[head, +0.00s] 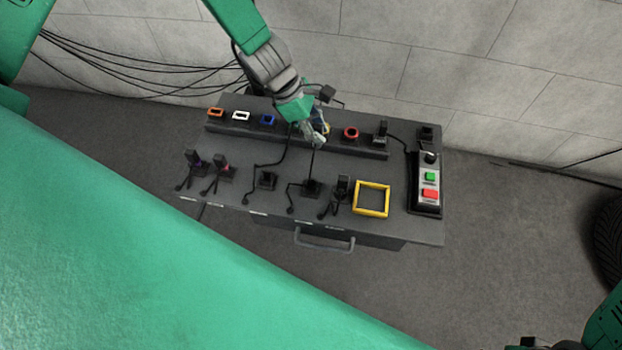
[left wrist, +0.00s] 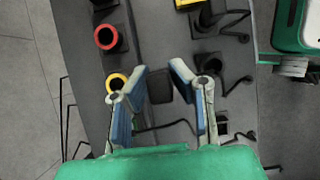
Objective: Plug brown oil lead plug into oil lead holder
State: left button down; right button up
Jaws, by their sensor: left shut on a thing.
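My left gripper (head: 318,138) is over the middle of the bench, just in front of the back socket row. In the left wrist view the fingers (left wrist: 163,85) are closed on a dark block-shaped plug (left wrist: 160,90). Its colour is too dark to confirm as brown. A thin dark lead runs from near the gripper toward the front row of holders. A black holder (head: 312,187) in that row is below the gripper, and another black holder (head: 268,179) is to its left. I cannot tell which is the oil lead holder. My right gripper's fingers are not visible.
Orange (head: 215,112), white (head: 241,115), blue (head: 268,119) and red (head: 351,133) sockets line the back; a yellow one (left wrist: 116,82) is beside the gripper.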

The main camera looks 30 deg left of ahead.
pick_arm(q)
jog(key=shift+s, duration=0.1)
jog(key=s+d+b, duration=0.1)
jog(key=s+d, duration=0.1)
jog(key=s, duration=0.5)
jog(key=shift+s, duration=0.15)
dwell(0.8)
jog(key=shift+d+f+b, duration=0.1)
jog(key=shift+b, duration=0.2)
jog(key=shift+f+b, duration=1.2)
jog(key=shift+f, duration=0.65)
jog(key=shift+r+p, duration=0.1)
jog(key=shift+p, duration=0.35)
jog(key=shift+f, duration=0.3)
